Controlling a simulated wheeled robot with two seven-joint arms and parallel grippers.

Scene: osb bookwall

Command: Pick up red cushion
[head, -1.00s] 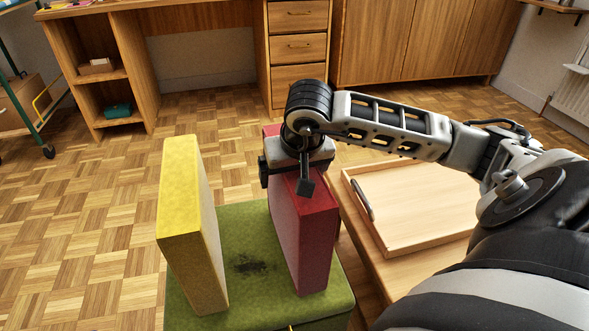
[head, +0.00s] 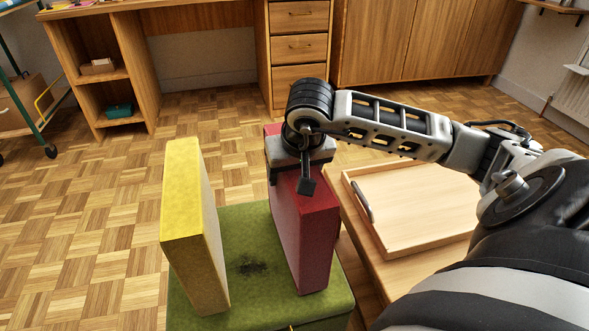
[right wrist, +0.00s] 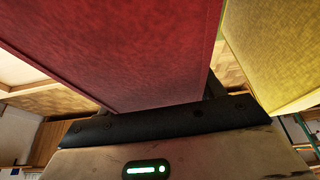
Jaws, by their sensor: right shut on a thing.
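The red cushion (head: 306,235) stands upright on edge on the green padded seat (head: 243,240), at its right side. In the right wrist view the red cushion (right wrist: 125,45) fills the upper middle, close against the gripper. My right gripper (head: 300,170) is over the top of the red cushion and shut on it. Its fingers are mostly hidden by the cushion and the wrist. My left gripper is not in view.
A yellow cushion (head: 191,230) stands upright to the left on the same seat, with a gap between the two. A wooden tray (head: 425,195) with a dark handle lies on a wooden table (head: 365,250) to the right. Parquet floor is clear at left.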

